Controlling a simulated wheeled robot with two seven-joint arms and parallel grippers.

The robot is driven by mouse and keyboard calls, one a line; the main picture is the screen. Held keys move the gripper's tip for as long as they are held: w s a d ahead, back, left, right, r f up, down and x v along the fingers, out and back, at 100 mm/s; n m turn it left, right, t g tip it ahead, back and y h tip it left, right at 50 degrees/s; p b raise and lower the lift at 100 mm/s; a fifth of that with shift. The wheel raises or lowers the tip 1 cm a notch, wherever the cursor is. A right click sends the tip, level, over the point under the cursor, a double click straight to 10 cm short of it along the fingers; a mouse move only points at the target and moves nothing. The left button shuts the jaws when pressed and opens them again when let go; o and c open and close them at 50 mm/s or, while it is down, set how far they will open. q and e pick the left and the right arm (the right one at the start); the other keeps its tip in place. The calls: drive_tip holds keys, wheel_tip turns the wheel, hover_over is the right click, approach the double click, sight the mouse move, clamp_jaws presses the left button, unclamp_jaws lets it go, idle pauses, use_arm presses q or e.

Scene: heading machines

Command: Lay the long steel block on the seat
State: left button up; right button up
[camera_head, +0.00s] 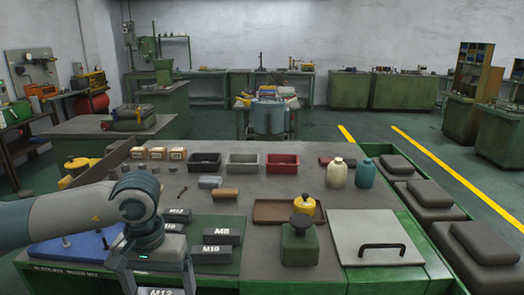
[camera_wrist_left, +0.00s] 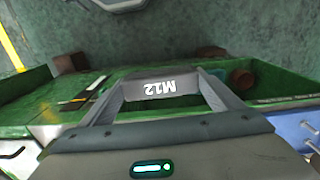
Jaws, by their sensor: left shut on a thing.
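My left gripper (camera_head: 158,286) is at the front edge of the bench in the head view. It is shut on a dark grey block marked M12 (camera_wrist_left: 165,87), which lies across between the two fingers in the left wrist view. The block's lettered face also shows at the bottom edge of the head view (camera_head: 160,292), where the rest of it is cut off. Blocks marked M8 (camera_head: 222,235) and M10 (camera_head: 210,254) lie on the green mat right of the gripper. I cannot tell which surface is the seat. My right gripper is not in view.
Smaller lettered blocks (camera_head: 177,214) lie behind the gripper. A green block with a black knob (camera_head: 299,245) and a pale plate with a black handle (camera_head: 378,242) stand right. Black, grey and red bins (camera_head: 282,165) stand farther back. A blue tray (camera_head: 75,247) is left.

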use_arm(q)
drive_tip(key=s+f, duration=0.4)
drive_tip(key=f, duration=0.2)
drive_tip(key=shift+s, duration=0.35)
